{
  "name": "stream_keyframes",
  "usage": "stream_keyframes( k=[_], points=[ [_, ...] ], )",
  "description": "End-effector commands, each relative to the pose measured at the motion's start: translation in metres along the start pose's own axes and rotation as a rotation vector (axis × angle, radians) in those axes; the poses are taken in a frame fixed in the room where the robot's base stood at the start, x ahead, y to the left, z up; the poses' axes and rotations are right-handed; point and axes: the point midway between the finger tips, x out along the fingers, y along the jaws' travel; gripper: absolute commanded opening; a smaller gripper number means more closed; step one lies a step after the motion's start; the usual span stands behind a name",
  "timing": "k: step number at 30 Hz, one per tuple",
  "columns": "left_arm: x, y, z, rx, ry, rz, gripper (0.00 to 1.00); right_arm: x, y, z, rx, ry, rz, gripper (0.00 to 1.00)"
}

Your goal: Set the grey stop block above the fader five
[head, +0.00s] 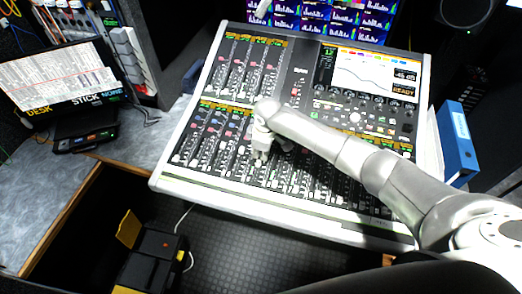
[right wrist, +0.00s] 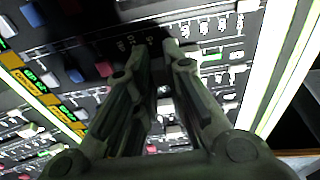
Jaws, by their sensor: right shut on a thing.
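The mixing console (head: 170,184) fills the middle of the head view, with rows of faders on a black panel. My right gripper (head: 261,158) points down at the lower fader bank, left of its middle. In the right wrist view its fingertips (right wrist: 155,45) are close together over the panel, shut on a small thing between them. That thing is mostly hidden; it seems to be the grey stop block. I see no other loose grey block. I cannot tell which fader is number five, or whether the held thing touches the panel. My left gripper is not in view.
A labelled screen (head: 62,80) stands on the grey side desk (head: 45,190) at the left. A blue binder (head: 457,143) stands right of the console. A black case with yellow parts (head: 150,250) is on the floor. My right arm crosses the console's right half.

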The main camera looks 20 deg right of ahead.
Motion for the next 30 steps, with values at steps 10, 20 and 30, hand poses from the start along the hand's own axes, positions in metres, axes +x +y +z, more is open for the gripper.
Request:
stream_keyframes(
  k=[10,20,30],
  points=[
    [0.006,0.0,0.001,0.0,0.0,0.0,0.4,0.01,0.0,0.001,0.0,0.0,0.0,0.0],
    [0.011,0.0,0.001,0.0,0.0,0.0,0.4,0.018,0.0,0.002,0.0,0.0,0.0,0.0],
    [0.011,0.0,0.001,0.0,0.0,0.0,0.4,0.017,0.0,0.002,0.0,0.0,0.0,0.37]
  ],
)
